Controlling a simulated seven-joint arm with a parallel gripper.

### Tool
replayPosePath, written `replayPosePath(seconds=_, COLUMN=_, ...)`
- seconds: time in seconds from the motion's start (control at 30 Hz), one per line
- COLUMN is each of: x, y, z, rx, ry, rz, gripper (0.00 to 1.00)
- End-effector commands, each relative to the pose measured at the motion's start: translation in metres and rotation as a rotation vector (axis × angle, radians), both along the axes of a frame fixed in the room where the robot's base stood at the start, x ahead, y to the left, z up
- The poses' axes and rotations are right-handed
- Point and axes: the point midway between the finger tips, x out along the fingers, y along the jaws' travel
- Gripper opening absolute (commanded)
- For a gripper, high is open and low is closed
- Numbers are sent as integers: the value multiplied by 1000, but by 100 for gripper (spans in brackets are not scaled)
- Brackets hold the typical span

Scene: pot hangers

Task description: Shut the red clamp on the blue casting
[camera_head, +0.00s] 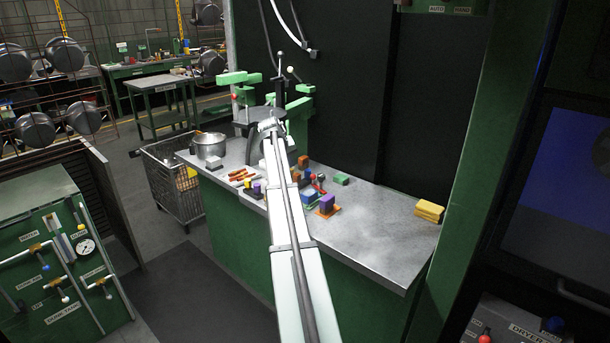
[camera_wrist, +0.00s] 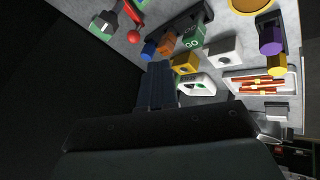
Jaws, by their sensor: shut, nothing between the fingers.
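A red lever with a round knob, which looks like the red clamp (camera_head: 318,182), stands among small parts on the metal bench. In the wrist view a red lever and ball (camera_wrist: 134,36) show at the top left; whether the clamp is open or shut is unclear. A blue piece, likely the blue casting (camera_head: 308,195), lies just below the clamp in the head view. A small blue piece, perhaps the same, also shows in the wrist view (camera_wrist: 149,50). My gripper (camera_wrist: 156,66) is shut and empty, apart from the red lever. In the head view my arm hides it.
Orange and green blocks (camera_wrist: 193,37), a yellow block (camera_wrist: 186,63) and a white loop-shaped piece (camera_wrist: 198,82) crowd close to the gripper. A purple block (camera_head: 327,202) sits on an orange plate. A pot (camera_head: 209,146) stands at bench left. The bench's right half is mostly clear except yellow blocks (camera_head: 429,211).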

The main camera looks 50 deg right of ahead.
Motion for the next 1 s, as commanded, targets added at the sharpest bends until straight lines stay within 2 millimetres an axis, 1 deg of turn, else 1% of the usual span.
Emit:
replayPosePath(seconds=0.17, x=1, y=-5, z=-7, rx=1, ry=0, rz=0, gripper=0)
replayPosePath(seconds=0.27, x=3, y=-11, z=-18, rx=2, ry=1, rz=0, gripper=0)
replayPosePath(seconds=0.73, x=14, y=-55, z=-85, rx=2, ry=1, rz=0, gripper=0)
replayPosePath(seconds=0.9, x=3, y=-75, z=-88, rx=0, ry=-1, rz=-2, gripper=0)
replayPosePath(seconds=1.0, x=-1, y=-82, z=-90, rx=1, ry=1, rz=0, gripper=0)
